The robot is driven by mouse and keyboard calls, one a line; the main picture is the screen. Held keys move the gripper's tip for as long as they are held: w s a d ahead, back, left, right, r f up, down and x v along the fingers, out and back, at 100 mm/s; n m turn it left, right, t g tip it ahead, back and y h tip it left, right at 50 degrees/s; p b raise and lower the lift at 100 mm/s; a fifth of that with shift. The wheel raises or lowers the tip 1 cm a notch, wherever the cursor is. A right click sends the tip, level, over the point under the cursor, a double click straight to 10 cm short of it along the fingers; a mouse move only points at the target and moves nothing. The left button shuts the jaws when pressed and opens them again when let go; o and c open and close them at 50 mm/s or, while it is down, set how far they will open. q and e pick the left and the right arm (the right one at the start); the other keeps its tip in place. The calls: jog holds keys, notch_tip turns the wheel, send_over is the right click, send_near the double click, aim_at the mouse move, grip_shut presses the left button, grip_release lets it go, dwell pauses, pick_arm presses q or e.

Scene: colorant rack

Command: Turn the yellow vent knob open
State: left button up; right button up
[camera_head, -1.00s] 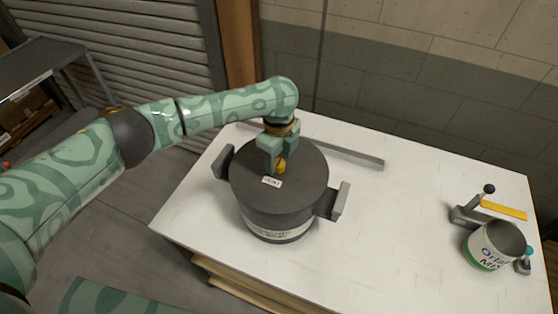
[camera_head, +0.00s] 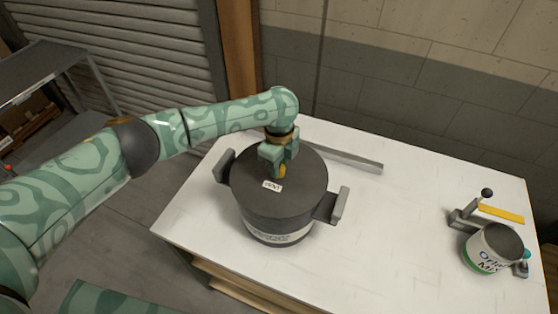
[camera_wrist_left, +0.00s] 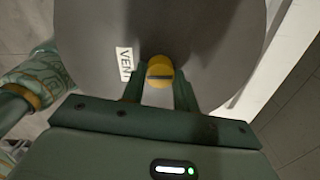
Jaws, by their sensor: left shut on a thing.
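The yellow vent knob (camera_head: 282,171) sits on the dark grey lid of a pot (camera_head: 300,195), beside a white VENT label (camera_head: 272,186). My left gripper (camera_head: 279,166) reaches down over the lid and is shut on the knob. In the left wrist view the knob (camera_wrist_left: 160,72) shows between the two fingers, with a dark slot line across its top. The VENT label (camera_wrist_left: 124,64) lies to its left there. The fingers partly hide the knob in the head view. My right gripper is not in view.
The pot stands on a white table (camera_head: 380,230) with side handles sticking out. A grey bar (camera_head: 345,160) lies behind it. The table between is clear.

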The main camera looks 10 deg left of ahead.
pick_arm(q)
jog(key=n+p, duration=0.3)
jog(key=p, duration=0.1)
jog(key=n+p, duration=0.2)
jog(key=p, duration=0.1)
jog(key=shift+r+n+p, duration=0.2)
jog(key=shift+n+p, duration=0.2)
jog(key=n+p, duration=0.2)
jog(key=shift+n, duration=0.3)
jog(key=n+p, duration=0.1)
jog(key=n, duration=0.3)
jog(key=shift+f+n+p, duration=0.1)
jog(key=shift+n+p, duration=0.2)
jog(key=shift+p, duration=0.1)
jog(key=shift+n+p, duration=0.35)
jog(key=shift+n, duration=1.65)
jog(key=shift+w, duration=0.1)
jog(key=o, duration=1)
